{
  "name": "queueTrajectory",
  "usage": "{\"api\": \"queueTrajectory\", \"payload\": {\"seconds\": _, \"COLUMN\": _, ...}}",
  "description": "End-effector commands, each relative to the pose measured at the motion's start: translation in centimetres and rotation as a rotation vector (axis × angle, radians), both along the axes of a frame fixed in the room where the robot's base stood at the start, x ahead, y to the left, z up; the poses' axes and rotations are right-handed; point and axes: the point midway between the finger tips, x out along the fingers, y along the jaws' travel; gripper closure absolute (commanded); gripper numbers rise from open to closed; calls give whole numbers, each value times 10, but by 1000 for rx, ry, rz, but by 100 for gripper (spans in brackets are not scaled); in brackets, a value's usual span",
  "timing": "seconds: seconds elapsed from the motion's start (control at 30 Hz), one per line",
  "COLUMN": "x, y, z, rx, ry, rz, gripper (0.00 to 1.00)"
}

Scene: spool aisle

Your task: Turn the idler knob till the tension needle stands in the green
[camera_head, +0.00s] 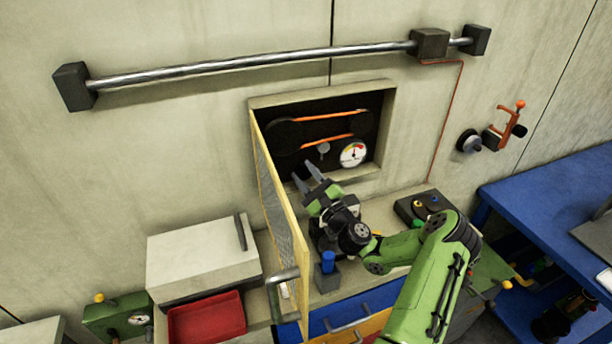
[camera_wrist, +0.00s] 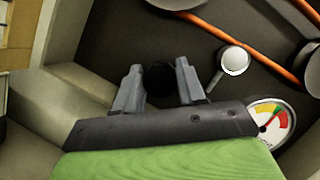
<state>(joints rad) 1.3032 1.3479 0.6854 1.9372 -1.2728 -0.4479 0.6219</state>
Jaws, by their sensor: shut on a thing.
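The dark round idler knob (camera_wrist: 160,78) sits between my fingers in the wrist view, low on the left inside the wall recess. My gripper (camera_wrist: 158,86) is shut on it; the fingers hide its sides. In the head view my gripper (camera_head: 309,177) reaches into the lower left of the recess, and the knob is hard to make out there. The round white tension gauge (camera_head: 353,154) is to the right of my gripper. The gauge (camera_wrist: 270,122) shows yellow, green and red bands in the wrist view.
An orange belt (camera_wrist: 215,32) and a pale round idler (camera_wrist: 235,60) are close to my right finger. The open mesh door (camera_head: 280,215) stands left of my arm. A blue peg in a grey block (camera_head: 328,278) stands below my gripper. A rail (camera_head: 260,62) runs above.

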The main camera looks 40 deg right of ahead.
Motion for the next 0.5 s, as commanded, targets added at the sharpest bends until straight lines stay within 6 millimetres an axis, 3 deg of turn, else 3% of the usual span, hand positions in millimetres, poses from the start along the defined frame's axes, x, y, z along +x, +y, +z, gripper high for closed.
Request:
{"api": "queueTrajectory", "payload": {"seconds": 0.23, "x": 0, "y": 0, "z": -1, "rx": 0, "ry": 2, "rz": -1, "gripper": 91}}
{"api": "queueTrajectory", "payload": {"seconds": 0.27, "x": 0, "y": 0, "z": -1, "rx": -1, "ry": 2, "rz": -1, "gripper": 59}}
{"api": "queueTrajectory", "payload": {"seconds": 0.3, "x": 0, "y": 0, "z": -1, "rx": -1, "ry": 2, "rz": -1, "gripper": 53}}
{"api": "queueTrajectory", "payload": {"seconds": 0.5, "x": 0, "y": 0, "z": 0, "rx": -1, "ry": 1, "rz": 0, "gripper": 50}}
